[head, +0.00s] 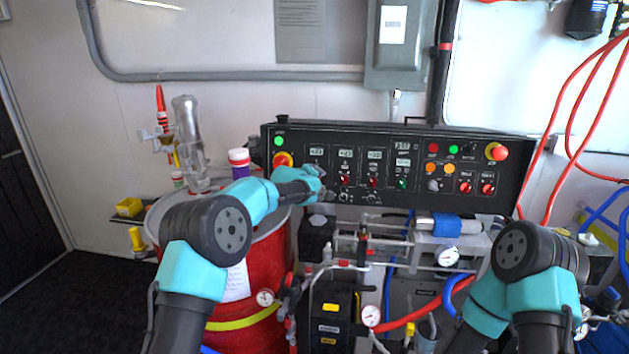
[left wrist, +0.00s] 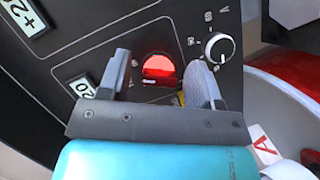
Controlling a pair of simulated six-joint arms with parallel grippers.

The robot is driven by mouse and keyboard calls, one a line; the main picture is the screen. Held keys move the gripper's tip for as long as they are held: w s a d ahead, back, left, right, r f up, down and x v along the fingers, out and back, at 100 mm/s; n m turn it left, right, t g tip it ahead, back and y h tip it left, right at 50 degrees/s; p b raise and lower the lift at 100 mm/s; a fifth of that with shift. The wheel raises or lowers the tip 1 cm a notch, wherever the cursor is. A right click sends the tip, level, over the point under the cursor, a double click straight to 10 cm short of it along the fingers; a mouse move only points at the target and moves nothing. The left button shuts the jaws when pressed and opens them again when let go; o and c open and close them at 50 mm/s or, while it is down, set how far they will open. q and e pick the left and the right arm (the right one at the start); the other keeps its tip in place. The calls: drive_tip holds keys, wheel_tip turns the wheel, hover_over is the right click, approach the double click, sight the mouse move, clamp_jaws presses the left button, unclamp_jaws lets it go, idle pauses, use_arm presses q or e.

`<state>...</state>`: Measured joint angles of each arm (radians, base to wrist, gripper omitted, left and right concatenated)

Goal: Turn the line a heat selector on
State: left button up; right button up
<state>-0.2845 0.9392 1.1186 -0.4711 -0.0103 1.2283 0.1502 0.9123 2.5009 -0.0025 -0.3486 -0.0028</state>
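My left gripper (head: 318,184) is at the left part of the black control panel (head: 290,148), in front of the spot below the leftmost display (head: 316,152). In the left wrist view its two fingers are apart, one on each side of a lit red selector (left wrist: 158,67). I cannot tell whether they touch it. In the head view the gripper hides that selector, and its label is too small to read. Two other red selectors (head: 345,181) (head: 373,182) and a green one (head: 402,184) are to the right. My right gripper is out of view.
A white-ringed round dial (left wrist: 218,47) is close beside the right finger in the left wrist view. A red emergency button (head: 497,152) is at the panel's right end. A red drum (head: 255,262) stands below my left arm. Hoses and gauges (head: 370,315) fill the space below the panel.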

use_arm(q)
drive_tip(key=shift+s+a+r, duration=0.1)
idle(0.3)
drive_tip(key=v, duration=1.7)
drive_tip(key=shift+s, duration=0.15)
drive_tip(key=s+a+f+m+g+y, duration=0.1)
drive_tip(key=s+a+f, duration=0.1)
drive_tip(key=f, duration=0.7)
drive_tip(key=s+a+f+g, duration=0.1)
drive_tip(key=s+f+g, duration=0.1)
drive_tip(key=f, duration=0.7)
drive_tip(key=s+a+f+m+g+y, duration=0.1)
drive_tip(key=s+a+f+g, duration=0.15)
drive_tip(key=s+f, duration=0.6)
drive_tip(key=s+a+f+m+g, duration=0.25)
drive_tip(key=s+f, duration=0.35)
drive_tip(key=f, duration=0.6)
drive_tip(key=s+a+f+g, duration=0.1)
drive_tip(key=s+f, duration=0.4)
drive_tip(key=s, duration=0.6)
drive_tip(key=s+a+f+m+g, duration=0.1)
drive_tip(key=s+f, duration=0.5)
drive_tip(key=s, duration=0.6)
drive_tip(key=shift+a+g, duration=0.6)
drive_tip(key=shift+g, duration=0.3)
